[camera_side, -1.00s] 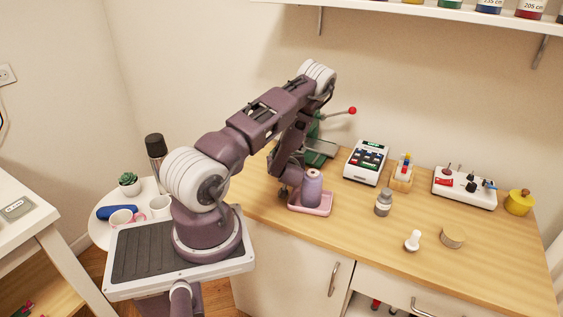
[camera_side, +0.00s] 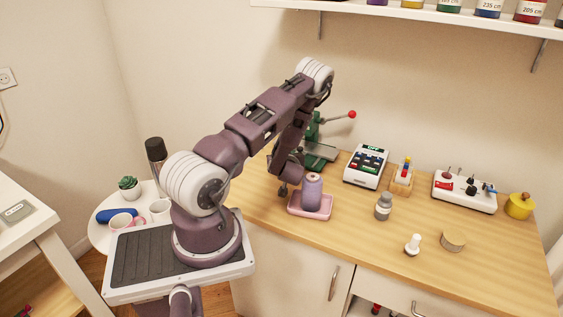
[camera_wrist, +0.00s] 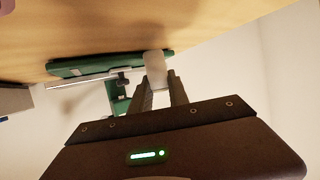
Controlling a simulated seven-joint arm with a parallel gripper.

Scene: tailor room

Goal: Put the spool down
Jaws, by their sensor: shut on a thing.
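My gripper (camera_wrist: 158,88) is shut on a small pale cylinder, which I take to be the spool (camera_wrist: 154,64), in the wrist view. It sits upright between the fingertips, against the wooden worktop. Whether its base touches the wood I cannot tell. In the side view my gripper (camera_side: 283,189) is low over the left part of the worktop (camera_side: 390,270), just left of a pink tray (camera_side: 310,214). The held spool is not clearly seen there.
A purple thread cone (camera_side: 312,190) stands in the pink tray, close on the right of my gripper. A green press with a red-knobbed lever (camera_side: 315,132) stands behind. A grey bottle (camera_side: 383,207) and a white stamp-like piece (camera_side: 413,244) stand further right, with bare wood between.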

